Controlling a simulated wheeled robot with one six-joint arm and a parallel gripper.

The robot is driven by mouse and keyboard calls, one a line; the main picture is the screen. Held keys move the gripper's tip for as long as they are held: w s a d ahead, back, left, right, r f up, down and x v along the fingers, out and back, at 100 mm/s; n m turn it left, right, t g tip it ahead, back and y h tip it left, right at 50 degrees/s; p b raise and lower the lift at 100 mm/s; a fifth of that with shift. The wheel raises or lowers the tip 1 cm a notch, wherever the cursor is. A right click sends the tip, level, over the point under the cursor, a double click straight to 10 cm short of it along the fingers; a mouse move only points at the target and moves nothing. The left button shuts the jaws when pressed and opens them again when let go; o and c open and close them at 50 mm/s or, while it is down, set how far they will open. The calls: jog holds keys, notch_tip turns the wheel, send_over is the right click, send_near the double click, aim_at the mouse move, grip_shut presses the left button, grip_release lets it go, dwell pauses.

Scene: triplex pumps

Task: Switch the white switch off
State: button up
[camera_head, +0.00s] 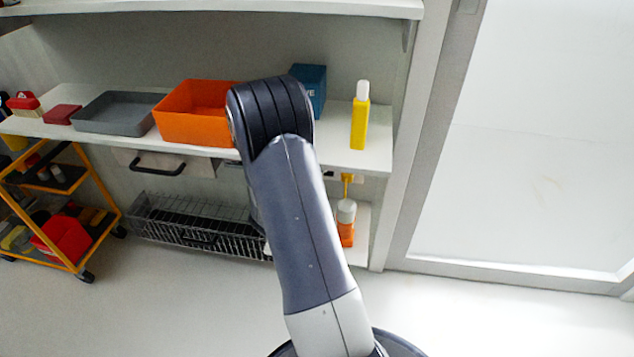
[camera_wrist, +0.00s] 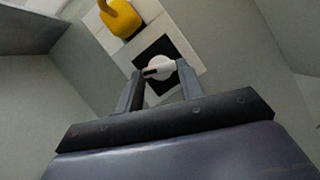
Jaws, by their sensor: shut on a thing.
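The white switch (camera_wrist: 161,68) is a round knob on a black square plate (camera_wrist: 152,50) in the wrist view. A dark reddish mark shows on its left part. My gripper (camera_wrist: 160,74) has its two fingers on either side of the knob and is shut on it. In the head view my arm hides the gripper and the switch. Which setting the switch is at cannot be told.
A yellow object (camera_wrist: 121,18) sits just above and left of the switch in the wrist view. In the head view, a shelf holds an orange bin (camera_head: 190,128), a grey tray (camera_head: 112,113), a blue box (camera_head: 316,85) and a yellow bottle (camera_head: 360,124). A wire basket (camera_head: 190,225) is below.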

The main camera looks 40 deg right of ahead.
jog(key=n+b, duration=0.2)
jog(key=n+h+b, duration=0.1)
jog(key=b, duration=0.1)
jog(key=shift+f+n+h, duration=0.3)
jog(key=shift+f+n, duration=0.05)
jog(key=shift+n, duration=0.05)
dwell(0.4)
jog(key=o, duration=1)
jog(key=shift+r, duration=0.1)
jog(key=p+v, duration=0.2)
jog(key=v, duration=0.9)
jog(key=shift+d, duration=0.15)
